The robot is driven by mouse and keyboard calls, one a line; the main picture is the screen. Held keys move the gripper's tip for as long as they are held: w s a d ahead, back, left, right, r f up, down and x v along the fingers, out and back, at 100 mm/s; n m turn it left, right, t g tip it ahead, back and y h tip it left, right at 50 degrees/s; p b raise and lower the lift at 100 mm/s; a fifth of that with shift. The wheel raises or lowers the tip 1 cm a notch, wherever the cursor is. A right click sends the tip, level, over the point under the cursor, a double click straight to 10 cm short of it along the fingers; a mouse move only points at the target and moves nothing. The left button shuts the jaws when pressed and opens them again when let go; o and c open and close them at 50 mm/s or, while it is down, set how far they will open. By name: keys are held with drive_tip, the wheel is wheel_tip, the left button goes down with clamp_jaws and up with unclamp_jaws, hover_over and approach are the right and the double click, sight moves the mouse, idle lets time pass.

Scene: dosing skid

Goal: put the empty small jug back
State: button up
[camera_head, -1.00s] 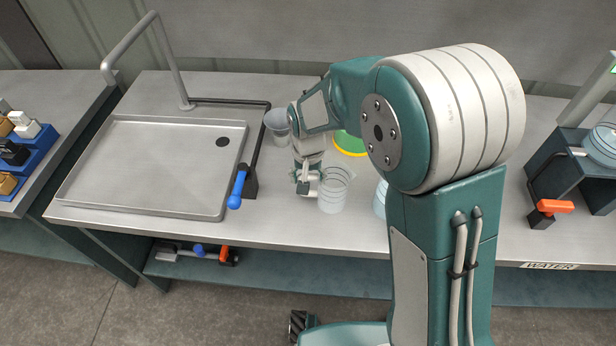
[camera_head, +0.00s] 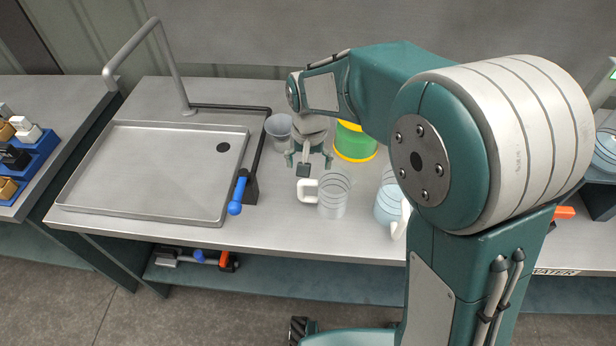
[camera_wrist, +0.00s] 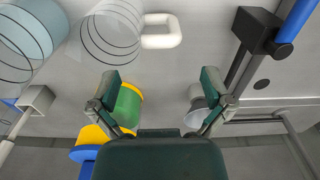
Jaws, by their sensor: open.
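The small jug (camera_head: 334,194) is clear with dark rings and a white handle on its left. It stands upright on the bench and looks empty. In the wrist view the same jug (camera_wrist: 112,32) shows at the top, its white handle beside it. My gripper (camera_head: 309,166) is open and empty, behind the jug's handle and apart from it. In the wrist view my open fingers (camera_wrist: 160,92) have bare bench between them.
A larger jug (camera_head: 388,203) with bluish contents stands right of the small jug, partly behind my arm. A grey cup (camera_head: 279,129) and a green-and-yellow container (camera_head: 354,143) stand behind. A sink tray (camera_head: 150,175) and a blue-handled valve (camera_head: 238,195) are at left.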

drive_tip(key=s+d+r+t, duration=0.3)
drive_tip(key=s+d+r, duration=0.6)
drive_tip(key=d+r, duration=0.35)
drive_tip(key=s+d+t, duration=0.2)
drive_tip(key=s+d, duration=0.3)
drive_tip(key=s, duration=0.5)
drive_tip(key=shift+d+r+t, duration=0.3)
drive_tip(key=shift+d+r, duration=0.1)
